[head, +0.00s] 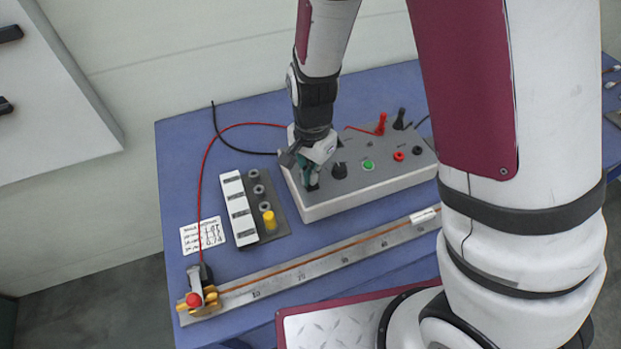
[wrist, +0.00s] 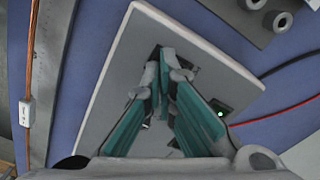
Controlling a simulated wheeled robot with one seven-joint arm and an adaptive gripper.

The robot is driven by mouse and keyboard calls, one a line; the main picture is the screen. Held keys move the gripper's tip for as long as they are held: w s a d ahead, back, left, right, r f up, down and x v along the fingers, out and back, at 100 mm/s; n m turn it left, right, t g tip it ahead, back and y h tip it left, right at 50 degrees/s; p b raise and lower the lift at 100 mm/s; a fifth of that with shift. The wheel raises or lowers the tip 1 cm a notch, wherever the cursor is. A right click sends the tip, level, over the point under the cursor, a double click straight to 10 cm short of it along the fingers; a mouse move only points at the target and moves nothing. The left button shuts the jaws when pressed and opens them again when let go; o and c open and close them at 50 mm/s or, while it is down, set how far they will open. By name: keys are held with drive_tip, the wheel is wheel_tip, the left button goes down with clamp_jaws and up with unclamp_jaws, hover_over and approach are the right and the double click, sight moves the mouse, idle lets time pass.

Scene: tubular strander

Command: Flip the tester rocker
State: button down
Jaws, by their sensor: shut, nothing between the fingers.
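The tester (head: 365,191) is a grey-topped box with white sides on the blue table. My gripper (head: 311,182) points down at the left end of its top panel, fingers closed together and empty. In the wrist view the gripper's fingertips (wrist: 171,60) meet over a dark part, probably the rocker (wrist: 188,72), on the tester panel (wrist: 125,75). The fingers cover much of this part, so I cannot tell which way it is tipped or whether they touch it. A small green light (wrist: 220,114) shows beside the fingers.
On the tester are a black knob (head: 339,170), a green button (head: 368,165) and red and black plugs (head: 381,124). A block with a yellow cap (head: 269,220) stands left. A ruler rail (head: 325,262) with a copper wire runs in front. Red and black leads cross the back left.

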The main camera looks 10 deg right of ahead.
drive_tip(key=shift+r+p, duration=1.5)
drive_tip(key=shift+r, duration=1.45)
drive_tip(key=shift+r, duration=0.15)
wheel_tip(320, 180, up, 9)
drive_tip(key=n+t, duration=0.1)
drive_tip(key=n, duration=0.1)
hover_over(323, 187)
drive_tip(key=s+d+r+n+t+b, duration=0.1)
drive_tip(key=s+d+r+n+t, duration=0.1)
drive_tip(key=s+d+r+n, duration=0.2)
drive_tip(key=s+d+r+n+t+b, duration=0.2)
drive_tip(key=s+d+r+n, duration=0.1)
drive_tip(key=s+r, duration=0.7)
drive_tip(key=shift+d+r+n+t, duration=0.3)
drive_tip(key=shift+d+r+n, duration=0.1)
drive_tip(key=shift+d, duration=0.4)
